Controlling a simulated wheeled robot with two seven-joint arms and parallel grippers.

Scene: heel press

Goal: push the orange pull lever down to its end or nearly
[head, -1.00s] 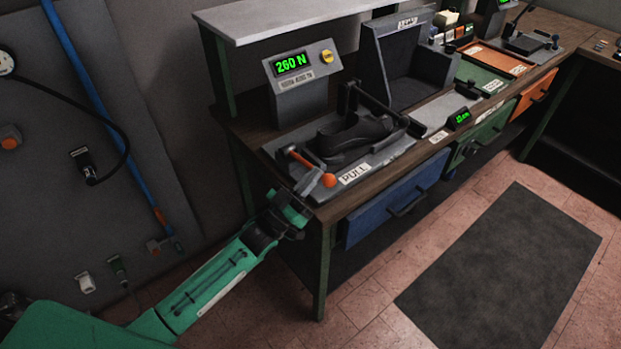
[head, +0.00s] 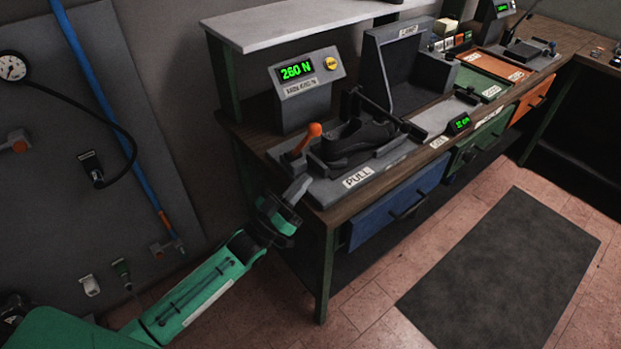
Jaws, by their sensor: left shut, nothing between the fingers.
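The orange pull lever, with its round orange knob (head: 315,130), stands tilted up at the left end of the grey heel press (head: 390,160), above the PULL label (head: 357,177). A dark shoe (head: 358,138) sits in the press. My left gripper (head: 304,182) is shut and empty. Its fingertips are at the front left corner of the press, below the knob and apart from it. My right gripper is not in view.
A display reading 260 N (head: 296,72) stands behind the press. A blue drawer (head: 398,208) is under the bench, and a grey shelf (head: 300,22) is above. The floor around the dark mat (head: 500,262) is clear.

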